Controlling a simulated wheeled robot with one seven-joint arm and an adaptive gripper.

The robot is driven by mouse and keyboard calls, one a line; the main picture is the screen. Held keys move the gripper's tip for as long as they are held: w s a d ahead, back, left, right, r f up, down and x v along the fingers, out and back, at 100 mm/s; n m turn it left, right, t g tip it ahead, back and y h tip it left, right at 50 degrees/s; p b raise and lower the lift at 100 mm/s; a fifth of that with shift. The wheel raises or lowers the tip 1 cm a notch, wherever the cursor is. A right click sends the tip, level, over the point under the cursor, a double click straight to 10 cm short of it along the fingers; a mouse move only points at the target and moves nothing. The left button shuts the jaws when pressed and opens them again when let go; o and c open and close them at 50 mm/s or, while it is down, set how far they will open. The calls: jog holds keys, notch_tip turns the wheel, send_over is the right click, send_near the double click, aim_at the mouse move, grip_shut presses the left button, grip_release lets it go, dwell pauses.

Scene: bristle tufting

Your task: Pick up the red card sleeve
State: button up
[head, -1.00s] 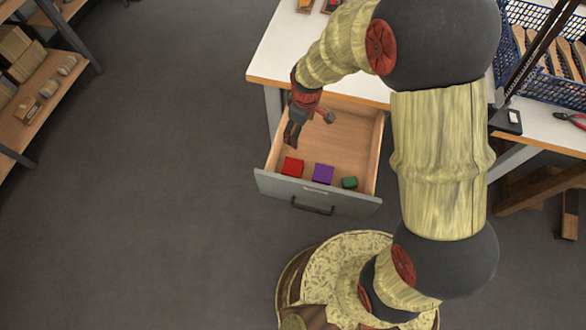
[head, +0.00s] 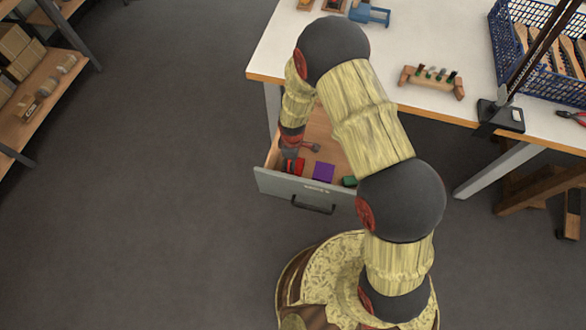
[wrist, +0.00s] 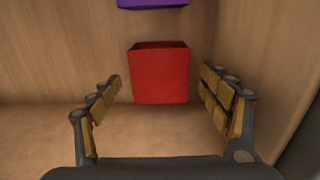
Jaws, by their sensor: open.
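The red card sleeve (wrist: 159,76) is a small red box-like piece with an open top edge, lying in the open drawer. In the wrist view it sits between and just beyond the fingertips of my gripper (wrist: 160,92), with a gap on both sides. My gripper is open and empty, reaching down into the drawer. In the head view the red sleeve (head: 299,166) is partly hidden by my gripper, at the drawer's front left.
A purple block (head: 323,172) lies right of the sleeve, and a green piece (head: 349,181) further right. The drawer's grey front (head: 285,187) and wooden walls are close around. The table (head: 425,55) above holds a peg rack (head: 432,81) and a blue basket (head: 560,70).

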notch_tip(320, 180, down, 3)
jog(key=shift+d+f+b, duration=0.1)
jog(key=shift+b, duration=0.3)
jog(key=c, duration=0.4)
jog(key=c, duration=0.5)
